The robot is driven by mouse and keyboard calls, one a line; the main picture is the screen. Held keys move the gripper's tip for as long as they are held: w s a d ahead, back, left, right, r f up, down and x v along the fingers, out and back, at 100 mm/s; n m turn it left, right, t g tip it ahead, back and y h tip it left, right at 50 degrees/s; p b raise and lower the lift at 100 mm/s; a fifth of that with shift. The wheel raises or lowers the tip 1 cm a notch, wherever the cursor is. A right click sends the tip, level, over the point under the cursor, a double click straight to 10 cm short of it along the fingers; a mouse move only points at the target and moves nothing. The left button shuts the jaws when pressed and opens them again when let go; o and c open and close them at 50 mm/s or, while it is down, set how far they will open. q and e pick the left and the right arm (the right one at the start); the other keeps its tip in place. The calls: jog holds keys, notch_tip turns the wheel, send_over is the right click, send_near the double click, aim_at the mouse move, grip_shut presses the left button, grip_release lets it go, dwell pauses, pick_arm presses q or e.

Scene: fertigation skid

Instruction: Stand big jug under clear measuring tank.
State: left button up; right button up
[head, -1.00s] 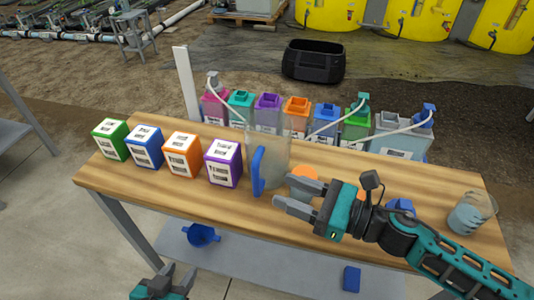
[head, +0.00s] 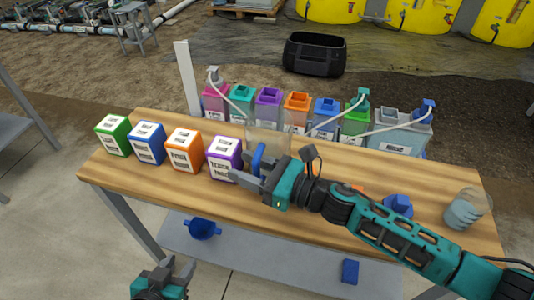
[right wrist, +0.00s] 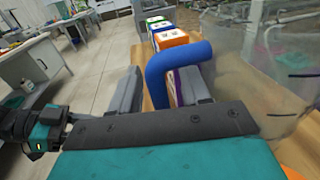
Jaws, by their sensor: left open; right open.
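The big clear jug (head: 270,138) with a blue handle stands upright near the middle of the table, partly hidden by my right arm. My right gripper (head: 247,172) is open at the jug. In the right wrist view, the blue handle (right wrist: 180,53) lies between its spread fingers (right wrist: 163,98), with the see-through jug wall (right wrist: 245,65) to the right. My left gripper (head: 180,270) is open and empty, low in front of the table. A pale grey translucent tank (head: 398,138) stands at the right end of the back row; I cannot tell whether it is the measuring tank.
Green, blue, orange and purple boxes (head: 224,158) stand left of the jug on the wooden table (head: 300,225). The purple one is close to my right gripper. A small beaker (head: 466,210) stands at the right end. Coloured canisters with hoses line the back edge. Blue items lie on the lower shelf.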

jog(key=shift+c, duration=0.3)
grip_shut()
dwell(0.3)
